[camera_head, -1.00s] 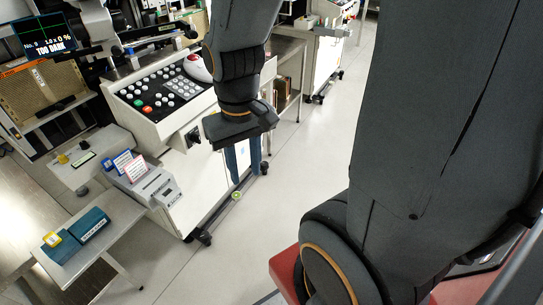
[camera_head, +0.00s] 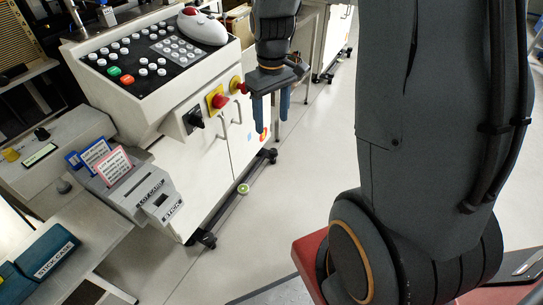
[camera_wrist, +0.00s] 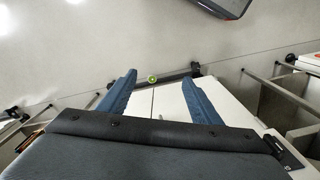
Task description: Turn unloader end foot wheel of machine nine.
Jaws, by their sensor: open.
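The machine (camera_head: 215,150) is a cream cabinet with a sloped button panel and a low dark rail along its foot. A small round green-rimmed wheel (camera_head: 243,188) sits low at that rail, between two black casters. The green wheel also shows in the wrist view (camera_wrist: 152,79), between the fingertips in the picture but farther away. My gripper (camera_head: 271,125) has two blue fingers, spread apart and empty, pointing down beside the cabinet's right end. It is above and to the right of the green wheel, not touching it. I cannot read a machine number.
A red knob on a yellow plate (camera_head: 217,101) and a black switch (camera_head: 193,119) stick out of the cabinet front. A side table with a grey card box (camera_head: 140,188) and a teal stick case (camera_head: 45,256) stands at left. The pale floor (camera_head: 300,190) in front is clear.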

